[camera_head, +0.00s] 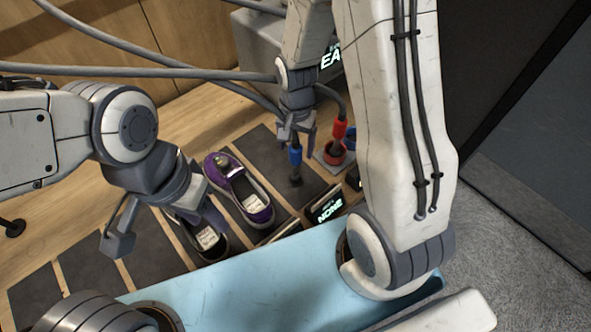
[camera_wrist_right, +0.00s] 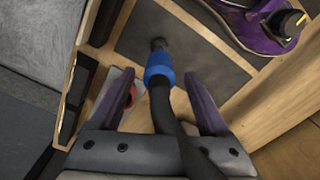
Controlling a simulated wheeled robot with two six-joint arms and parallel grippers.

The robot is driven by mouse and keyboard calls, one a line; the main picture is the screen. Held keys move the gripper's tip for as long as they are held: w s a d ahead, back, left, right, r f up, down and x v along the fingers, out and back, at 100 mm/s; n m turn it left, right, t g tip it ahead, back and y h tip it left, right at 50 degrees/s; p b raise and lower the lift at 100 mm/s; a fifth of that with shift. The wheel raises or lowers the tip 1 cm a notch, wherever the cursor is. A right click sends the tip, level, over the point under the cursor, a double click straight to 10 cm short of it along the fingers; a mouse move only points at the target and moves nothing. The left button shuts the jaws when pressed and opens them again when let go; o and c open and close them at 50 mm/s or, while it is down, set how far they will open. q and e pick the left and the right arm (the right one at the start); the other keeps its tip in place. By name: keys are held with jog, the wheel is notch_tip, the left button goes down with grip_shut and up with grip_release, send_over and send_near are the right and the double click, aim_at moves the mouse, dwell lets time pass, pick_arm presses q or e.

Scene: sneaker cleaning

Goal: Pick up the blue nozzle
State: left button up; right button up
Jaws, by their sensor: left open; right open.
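The blue nozzle (camera_head: 295,156) has a blue collar, a dark tip pointing down and a black hose. It is just below my right gripper (camera_head: 297,132) in the head view. In the right wrist view the blue nozzle (camera_wrist_right: 159,66) and its hose lie between the two spread purple-grey fingers of my right gripper (camera_wrist_right: 155,80). That gripper is open, with gaps on both sides of the hose. My left gripper (camera_head: 165,230) is open and empty at the left, near the shoes.
A purple sneaker (camera_head: 238,186) sits on the dark-panelled wooden rack, with another shoe (camera_head: 205,238) beside it. A red nozzle (camera_head: 340,128) is right of the blue one, above a red holder (camera_head: 333,152). A small display (camera_head: 327,207) reads "NONE". A light blue surface (camera_head: 250,275) lies in front.

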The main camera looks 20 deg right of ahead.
aim_at(296, 159)
jog(key=f, duration=0.3)
jog(key=f+p, duration=0.1)
jog(key=f, duration=0.1)
jog(key=shift+s+a, duration=0.15)
jog(key=shift+s, duration=0.1)
grip_shut()
jog(key=shift+r, duration=0.1)
dwell(1.1)
